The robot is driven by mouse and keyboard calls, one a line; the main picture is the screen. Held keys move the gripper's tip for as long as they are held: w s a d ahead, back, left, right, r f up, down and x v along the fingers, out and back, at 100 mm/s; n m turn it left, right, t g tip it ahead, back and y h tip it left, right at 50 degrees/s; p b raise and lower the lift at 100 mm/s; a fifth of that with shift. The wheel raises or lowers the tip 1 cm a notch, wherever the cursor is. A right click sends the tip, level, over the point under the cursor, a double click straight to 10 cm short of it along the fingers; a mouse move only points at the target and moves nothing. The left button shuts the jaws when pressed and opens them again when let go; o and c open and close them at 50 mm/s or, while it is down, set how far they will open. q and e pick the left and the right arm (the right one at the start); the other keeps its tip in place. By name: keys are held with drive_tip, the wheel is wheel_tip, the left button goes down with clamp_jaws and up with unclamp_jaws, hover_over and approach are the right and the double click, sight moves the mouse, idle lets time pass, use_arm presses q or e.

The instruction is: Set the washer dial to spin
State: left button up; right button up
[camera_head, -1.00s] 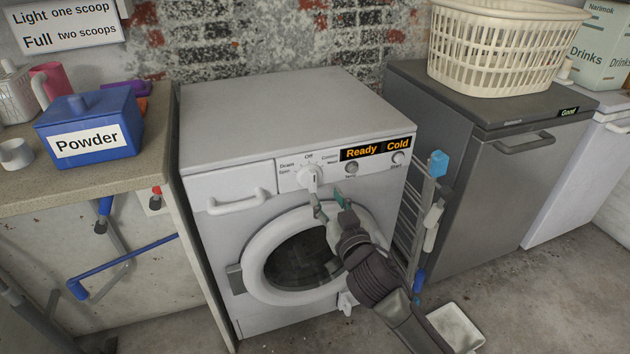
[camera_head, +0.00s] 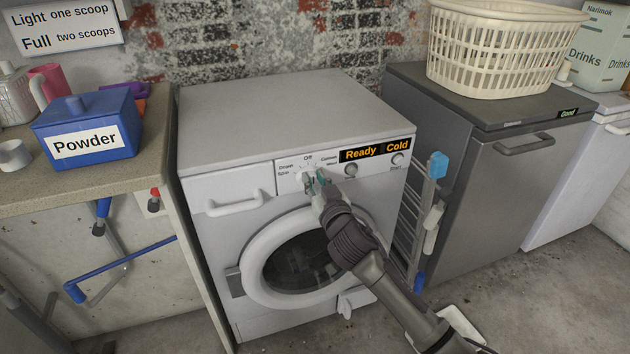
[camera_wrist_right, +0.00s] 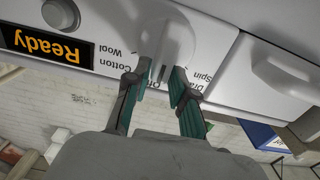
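The white washer (camera_head: 290,110) stands in the middle of the head view with its round door closed. Its white dial (camera_head: 304,178) is on the front panel, partly hidden by my right gripper (camera_head: 317,181). Labels around the dial include Off at the top, Spin at left and Cotton and Wool at right. In the wrist view the dial (camera_wrist_right: 168,38) shows upside down, its grip between my two fingertips. The fingers stand apart on either side of it, with small gaps seeming to remain. My left gripper is not in view.
The washer's displays read Ready (camera_head: 361,154) and Cold (camera_head: 397,147). A smaller knob (camera_head: 351,170) sits right of the dial. A drying rack (camera_head: 425,215) stands right of the washer. A counter with a blue Powder box (camera_head: 88,128) is at left.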

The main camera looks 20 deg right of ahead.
clamp_jaws()
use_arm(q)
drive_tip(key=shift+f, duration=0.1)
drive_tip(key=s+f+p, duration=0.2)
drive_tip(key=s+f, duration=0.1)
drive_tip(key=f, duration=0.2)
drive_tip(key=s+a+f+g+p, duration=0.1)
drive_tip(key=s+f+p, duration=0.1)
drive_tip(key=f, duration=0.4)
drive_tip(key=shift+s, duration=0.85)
use_arm(e)
drive_tip(key=shift+a+f+n, duration=0.2)
drive_tip(key=shift+a+n, duration=0.15)
drive_tip(key=shift+n, duration=1.6)
drive_tip(key=shift+a+f+n, duration=0.15)
drive_tip(key=shift+a+n, duration=0.15)
drive_tip(key=shift+n, duration=1.7)
drive_tip(key=shift+a+f+n, duration=0.2)
drive_tip(key=shift+a+n, duration=0.15)
drive_tip(key=shift+n, duration=1.6)
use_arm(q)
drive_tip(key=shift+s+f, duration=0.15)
use_arm(e)
drive_tip(key=o, duration=0.6)
unclamp_jaws()
drive_tip(key=shift+c, duration=0.2)
